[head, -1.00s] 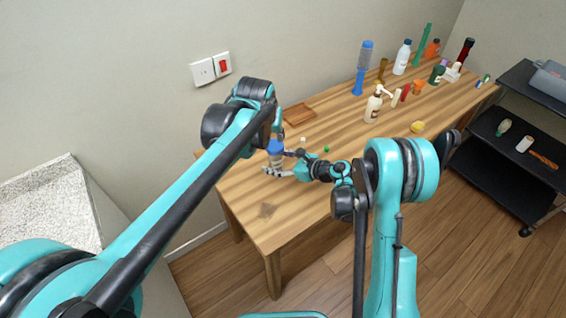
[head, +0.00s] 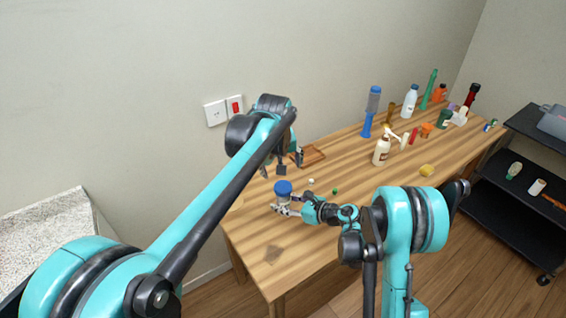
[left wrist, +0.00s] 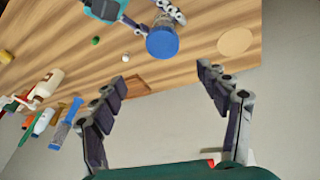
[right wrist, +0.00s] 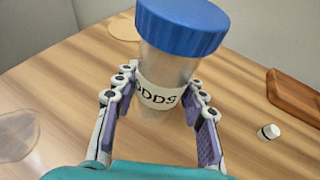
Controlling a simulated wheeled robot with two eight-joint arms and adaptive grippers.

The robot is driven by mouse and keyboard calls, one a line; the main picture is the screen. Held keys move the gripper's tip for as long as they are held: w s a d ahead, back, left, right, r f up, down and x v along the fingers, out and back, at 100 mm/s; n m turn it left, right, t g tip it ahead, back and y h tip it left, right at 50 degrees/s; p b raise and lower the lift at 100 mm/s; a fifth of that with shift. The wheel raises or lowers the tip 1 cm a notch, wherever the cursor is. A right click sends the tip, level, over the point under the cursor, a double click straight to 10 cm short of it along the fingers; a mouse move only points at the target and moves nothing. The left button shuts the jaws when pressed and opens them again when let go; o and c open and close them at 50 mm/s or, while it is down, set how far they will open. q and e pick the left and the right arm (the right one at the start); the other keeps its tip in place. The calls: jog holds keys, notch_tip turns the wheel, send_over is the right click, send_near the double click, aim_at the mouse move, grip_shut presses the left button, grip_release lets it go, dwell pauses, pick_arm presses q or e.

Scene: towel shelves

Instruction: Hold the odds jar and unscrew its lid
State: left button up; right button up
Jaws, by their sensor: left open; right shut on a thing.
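The odds jar (right wrist: 160,98) is a clear jar with a white "ODDS" label and a blue lid (right wrist: 183,24) on top. It stands upright at the left part of the wooden table in the head view (head: 283,199). My right gripper (right wrist: 158,100) is shut on the jar's body around the label, below the lid. My left gripper (head: 283,164) is open and empty, above and behind the jar. In the left wrist view the blue lid (left wrist: 162,42) lies beyond the left fingers, apart from them. The lid appears seated on the jar.
A wooden tray (head: 310,157), a small white cap (head: 311,181) and a green ball (head: 335,191) lie near the jar. Several bottles, including a pump bottle (head: 382,151), stand towards the far right.

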aim_at(283, 187)
pick_arm(q)
jog(key=w+f+n+g, duration=0.1)
jog(key=f+n, duration=0.2)
jog(key=n, duration=0.1)
jog(key=w+f+n+g, duration=0.1)
jog(key=f+n, duration=0.2)
jog(key=n, duration=0.1)
jog(key=f+n+g, duration=0.2)
jog(key=f+n, duration=0.1)
jog(key=n, duration=0.2)
jog(key=shift+w+d+f+y, duration=0.2)
jog(key=shift+w+f+y, duration=0.1)
jog(key=shift+w+f, duration=0.1)
jog(key=c, duration=1.2)
jog(key=shift+c, duration=1)
jog(key=n, duration=0.6)
